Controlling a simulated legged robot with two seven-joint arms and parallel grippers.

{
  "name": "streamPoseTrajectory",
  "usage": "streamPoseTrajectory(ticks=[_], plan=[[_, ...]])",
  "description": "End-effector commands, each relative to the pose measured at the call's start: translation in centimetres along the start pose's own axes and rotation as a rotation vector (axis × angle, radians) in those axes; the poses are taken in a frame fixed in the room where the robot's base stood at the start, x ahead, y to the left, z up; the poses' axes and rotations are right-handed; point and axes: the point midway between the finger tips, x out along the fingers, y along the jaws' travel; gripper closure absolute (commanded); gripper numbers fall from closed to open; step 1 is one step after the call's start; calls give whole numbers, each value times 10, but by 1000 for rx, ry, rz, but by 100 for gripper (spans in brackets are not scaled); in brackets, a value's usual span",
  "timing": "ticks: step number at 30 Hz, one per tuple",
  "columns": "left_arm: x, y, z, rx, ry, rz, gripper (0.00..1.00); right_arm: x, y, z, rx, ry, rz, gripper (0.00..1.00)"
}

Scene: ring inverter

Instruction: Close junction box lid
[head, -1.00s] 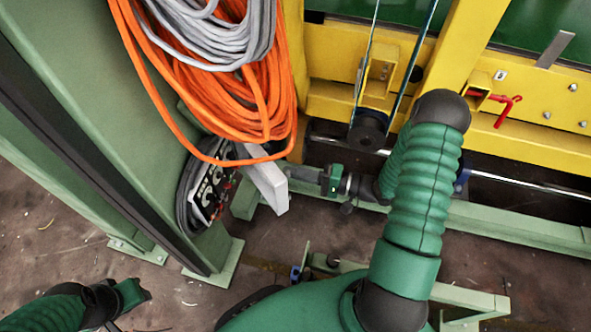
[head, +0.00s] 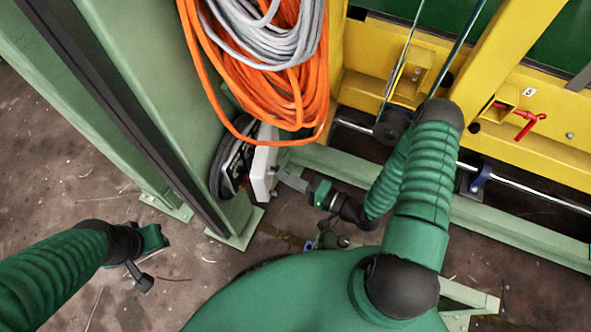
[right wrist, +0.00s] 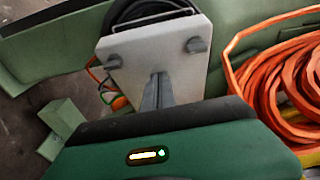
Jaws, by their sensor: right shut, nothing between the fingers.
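The junction box (head: 232,164) is on the green post, with black cable coiled round it. Its pale grey lid (head: 263,172) is seen nearly edge-on and covers most of the box front. In the right wrist view the lid (right wrist: 150,62) faces me with two dark latches, and some coloured wires show beside its left edge. My right gripper (head: 282,177) is shut and empty, its fingertips at the lid's outer face. In the right wrist view its fingers (right wrist: 157,92) point at the lid; contact is hard to tell. My left gripper (head: 148,262) is low at the left, away from the box.
Orange cable (head: 290,90) and grey cable (head: 265,35) hang just above the box. The green post (head: 150,100) stands at the left. A yellow frame (head: 500,140) with a red handle (head: 528,122) and a metal rod is at the right. The floor between the left gripper and post is clear.

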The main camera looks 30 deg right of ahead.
Motion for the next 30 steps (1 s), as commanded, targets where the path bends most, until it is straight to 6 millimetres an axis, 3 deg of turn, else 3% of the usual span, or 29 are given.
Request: streamPoseTrajectory(ticks=[23,26,30], plan=[[-3,0,-1,0,0,0,65,5,0,5,0,0,0,100],[-5,0,-1,0,0,0,65,0,-1,4,0,2,0,100],[-14,0,-3,0,0,0,65,-25,-2,4,2,4,3,100]])
